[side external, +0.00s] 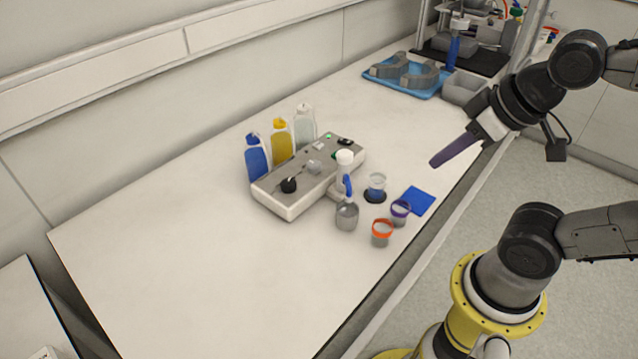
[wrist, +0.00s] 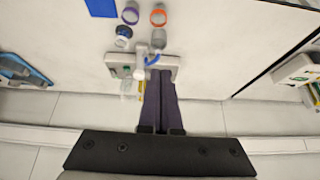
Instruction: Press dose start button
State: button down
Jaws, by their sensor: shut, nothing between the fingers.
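The dosing unit (side external: 285,207) is a low grey-topped box on the white bench, with a black knob (side external: 288,185) at its left end. A small green spot (side external: 335,155), perhaps the dose start button, shows beside the white dispensing head (side external: 345,157), which partly hides it. A green patch (wrist: 126,69) also shows on the unit in the wrist view; its label is unreadable. My gripper (side external: 434,163) has long purple fingers, shut and empty, raised to the right of the unit and apart from it. In the wrist view the gripper (wrist: 160,80) overlaps the picture of the unit.
Blue, yellow and clear bottles (side external: 281,141) stand behind the unit. A clear beaker (side external: 376,188), a grey cup (side external: 347,217), an orange-rimmed cup (side external: 382,233), a purple-rimmed cup (side external: 400,213) and a blue square (side external: 418,201) are in front. The bench's left part is clear.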

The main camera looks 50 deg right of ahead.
jog(key=shift+s+f+g, duration=0.2)
jog(key=shift+s+g, duration=0.1)
jog(key=shift+s, duration=0.1)
jog(key=w+d+r+m+g, duration=0.1)
jog(key=w+d+r+m, duration=0.1)
jog(key=w+r+m, duration=0.45)
jog(key=w+d+r+m+g, duration=0.1)
jog(key=w+d+r+m, duration=0.15)
jog(key=w+m, duration=0.65)
jog(key=w+d+f+m+g, duration=0.1)
jog(key=w+d+f, duration=0.3)
jog(key=w+f, duration=0.3)
jog(key=w+d+f+m+g, duration=0.1)
jog(key=w+d+f+g, duration=0.1)
jog(key=w+f, duration=0.5)
jog(key=shift+w+d+g, duration=0.3)
jog(key=shift+w+d, duration=0.5)
jog(key=shift+d, duration=0.1)
